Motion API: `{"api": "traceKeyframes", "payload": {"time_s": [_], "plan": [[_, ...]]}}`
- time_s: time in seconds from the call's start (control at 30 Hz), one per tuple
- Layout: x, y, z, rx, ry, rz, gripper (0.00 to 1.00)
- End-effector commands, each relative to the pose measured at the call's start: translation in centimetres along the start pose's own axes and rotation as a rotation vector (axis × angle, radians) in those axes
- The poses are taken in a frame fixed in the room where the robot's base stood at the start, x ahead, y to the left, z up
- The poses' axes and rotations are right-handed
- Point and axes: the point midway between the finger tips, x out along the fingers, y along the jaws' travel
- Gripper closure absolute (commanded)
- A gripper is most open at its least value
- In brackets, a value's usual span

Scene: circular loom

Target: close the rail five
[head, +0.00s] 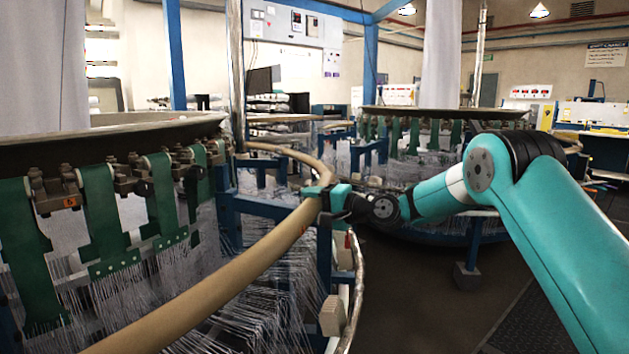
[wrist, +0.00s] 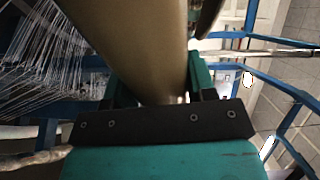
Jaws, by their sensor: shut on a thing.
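A tan, curved tubular rail (head: 262,252) runs around the near circular loom in the head view, from the bottom left up to the middle. I cannot read any number on it. My gripper (head: 326,196) is shut on this rail near the middle of the picture, with my arm reaching in from the right. In the wrist view the rail (wrist: 140,50) passes between the two teal fingers of my gripper (wrist: 152,88). The fingertips are partly hidden by the rail.
The near loom (head: 90,140) with green straps and white threads fills the left. Blue frame posts (head: 225,225) stand behind the rail. A second loom (head: 440,112) stands farther back. Dark floor (head: 410,300) is open to the right of the near loom.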

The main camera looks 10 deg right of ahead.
Motion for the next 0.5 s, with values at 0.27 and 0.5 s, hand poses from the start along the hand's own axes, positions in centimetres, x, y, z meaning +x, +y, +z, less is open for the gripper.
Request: {"api": "traceKeyframes", "payload": {"time_s": [0.27,0.5], "plan": [[0.4,5.3,0.5,0.076,-0.006,-0.033,0.92],[0.5,6.4,0.7,0.098,-0.008,-0.037,0.92]]}}
